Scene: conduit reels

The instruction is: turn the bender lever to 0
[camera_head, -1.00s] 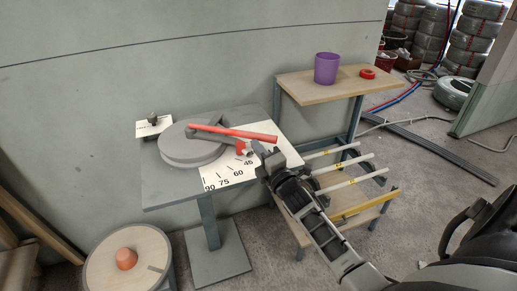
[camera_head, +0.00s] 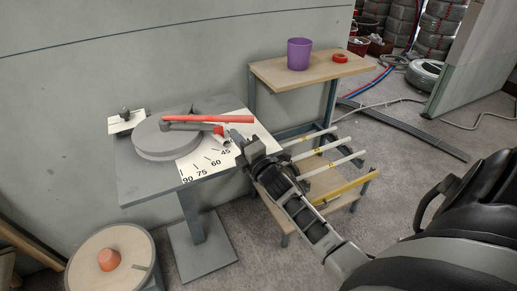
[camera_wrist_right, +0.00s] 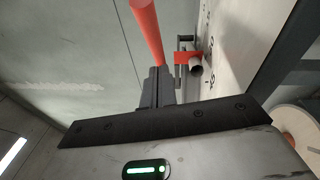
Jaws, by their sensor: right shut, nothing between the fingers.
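The bender has a round grey disc (camera_head: 165,142) on a grey table (camera_head: 135,180). Its lever has a long red handle (camera_head: 215,118) pointing right across the table. A white scale card (camera_head: 205,166) shows 45, 60, 75 and 90; the handle lies beyond the 45 mark, on the wall side. Smaller numbers are hidden or unreadable. My right gripper (camera_head: 240,142) is shut and empty, at the front side of the handle near its outer end. In the wrist view the fingers (camera_wrist_right: 158,86) meet the red handle (camera_wrist_right: 147,30); contact is unclear. My left gripper is out of view.
A small red clamp (camera_wrist_right: 188,57) with a grey tube end is beside the fingers. A purple cup (camera_head: 299,54) and red ring (camera_head: 339,58) stand on a wooden shelf (camera_head: 275,76). Pale rods (camera_head: 325,153) lie right of my gripper. An orange piece (camera_head: 109,259) sits lower left.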

